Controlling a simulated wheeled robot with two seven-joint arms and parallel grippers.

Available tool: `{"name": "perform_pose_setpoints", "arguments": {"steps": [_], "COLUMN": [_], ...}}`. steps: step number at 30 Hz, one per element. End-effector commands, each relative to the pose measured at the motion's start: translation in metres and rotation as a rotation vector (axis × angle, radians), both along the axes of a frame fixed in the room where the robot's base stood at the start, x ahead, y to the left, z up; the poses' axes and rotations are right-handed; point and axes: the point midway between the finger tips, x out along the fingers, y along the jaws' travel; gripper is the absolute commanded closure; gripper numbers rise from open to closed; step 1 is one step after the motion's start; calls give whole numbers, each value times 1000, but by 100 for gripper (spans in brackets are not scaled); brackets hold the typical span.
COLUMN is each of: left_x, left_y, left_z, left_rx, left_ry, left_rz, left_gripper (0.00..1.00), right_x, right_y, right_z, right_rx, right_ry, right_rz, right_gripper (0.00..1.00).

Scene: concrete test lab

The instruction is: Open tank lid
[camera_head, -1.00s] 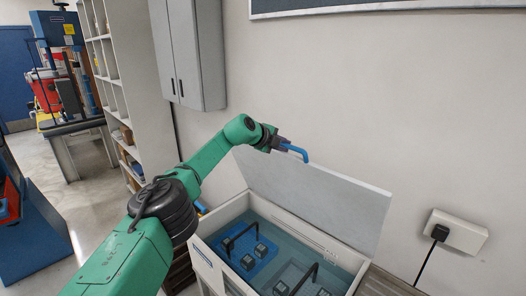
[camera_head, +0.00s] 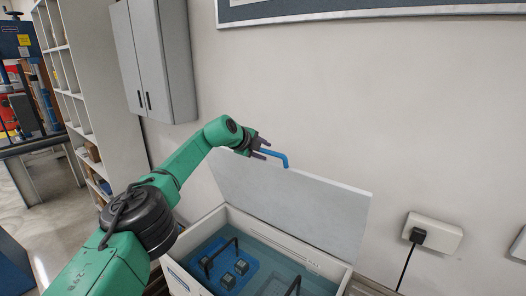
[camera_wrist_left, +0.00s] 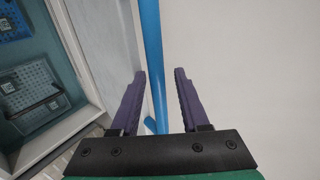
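The tank (camera_head: 188,282) is a white box of clear water standing against the wall. Its white lid (camera_head: 300,205) is raised steeply, close to the wall. My left gripper (camera_head: 264,148) is at this handle. In the left wrist view, its two purple fingers (camera_wrist_left: 158,85) are spread, and the blue handle (camera_wrist_left: 153,60) runs through the gap with space on both sides. My right gripper is not in view.
A wall socket (camera_head: 440,236) with a cable is at the right.

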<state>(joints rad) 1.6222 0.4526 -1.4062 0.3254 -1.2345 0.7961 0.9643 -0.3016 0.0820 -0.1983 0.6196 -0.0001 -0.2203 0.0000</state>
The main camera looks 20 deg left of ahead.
Motion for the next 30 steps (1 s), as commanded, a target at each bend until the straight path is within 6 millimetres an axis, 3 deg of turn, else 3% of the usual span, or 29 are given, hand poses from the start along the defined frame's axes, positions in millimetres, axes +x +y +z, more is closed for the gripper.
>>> {"name": "perform_pose_setpoints", "arguments": {"steps": [5,11,21,25,30], "left_x": [-3,-21,-94,-112,-119], "left_y": [1,7,28,33,35], "left_z": [-2,6,58,74,81], "left_rx": [1,3,0,0,0], "left_ry": [2,-4,-6,-4,-1], "left_rz": [-3,-4,1,2,1], "left_gripper": [50,50,50,50,50], "right_x": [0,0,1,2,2], "right_y": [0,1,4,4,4], "right_z": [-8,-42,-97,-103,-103], "right_rx": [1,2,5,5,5], "right_ry": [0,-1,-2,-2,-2], "right_rz": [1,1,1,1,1], "right_gripper": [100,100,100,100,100]}}
